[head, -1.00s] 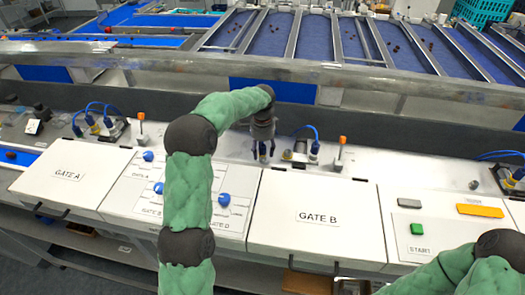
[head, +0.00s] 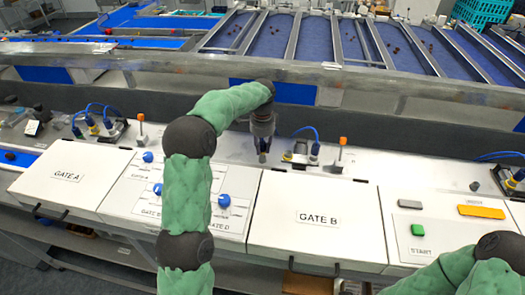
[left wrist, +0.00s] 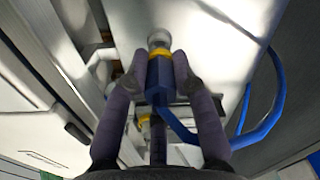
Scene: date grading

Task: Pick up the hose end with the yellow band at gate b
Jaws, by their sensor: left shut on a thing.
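The hose end with the yellow band (left wrist: 158,56) is between the fingers of my left gripper (left wrist: 158,68) in the left wrist view. It has a blue body, a yellow ring and a pale grey tip. My left gripper is shut on its blue body. A blue hose (left wrist: 262,135) loops to the right. In the head view my left gripper (head: 263,152) points down at the metal ledge behind the gate B panel (head: 317,240), hiding most of the hose end. I cannot tell whether the tip touches the ledge. My right gripper is out of view.
A fitting with a blue hose (head: 314,148) and an orange-topped post (head: 342,143) stand just right of my left gripper. The panel with blue knobs (head: 223,200) is at left, the green start button (head: 417,229) at right. A metal rail (head: 370,92) runs behind.

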